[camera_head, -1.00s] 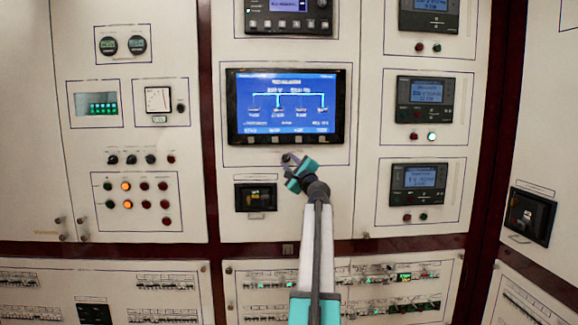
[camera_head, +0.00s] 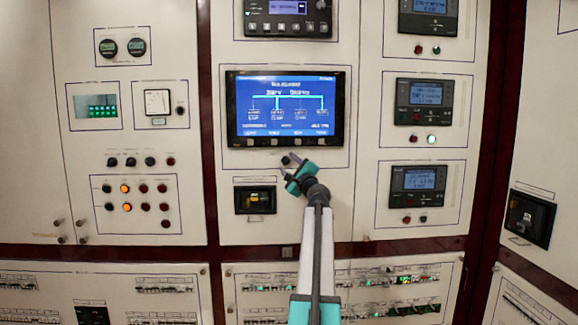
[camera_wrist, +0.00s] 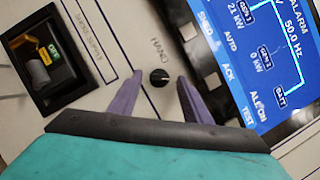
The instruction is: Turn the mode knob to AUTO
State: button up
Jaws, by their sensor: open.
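The mode knob (camera_wrist: 159,77) is a small round black knob on the cream panel, below the blue screen. The word HAND is printed beside it in the wrist view. In the head view the knob (camera_head: 286,160) shows as a dark spot at the fingertips. My gripper (camera_head: 291,164) is open in front of the panel. In the wrist view my gripper's (camera_wrist: 160,80) two purple fingers stand apart, one on each side of the knob. I cannot tell whether they touch it.
The blue screen (camera_head: 285,108) sits just above the knob. A black recessed breaker (camera_head: 255,200) with a lever is below left, and it also shows in the wrist view (camera_wrist: 45,60). Panels with meters (camera_head: 416,192) stand to the right. Rows of breakers run along the bottom.

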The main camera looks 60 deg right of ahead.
jog(key=b+v, duration=0.1)
jog(key=v, duration=1.2)
jog(key=shift+s, duration=0.25)
jog(key=shift+a, duration=0.1)
dwell(0.3)
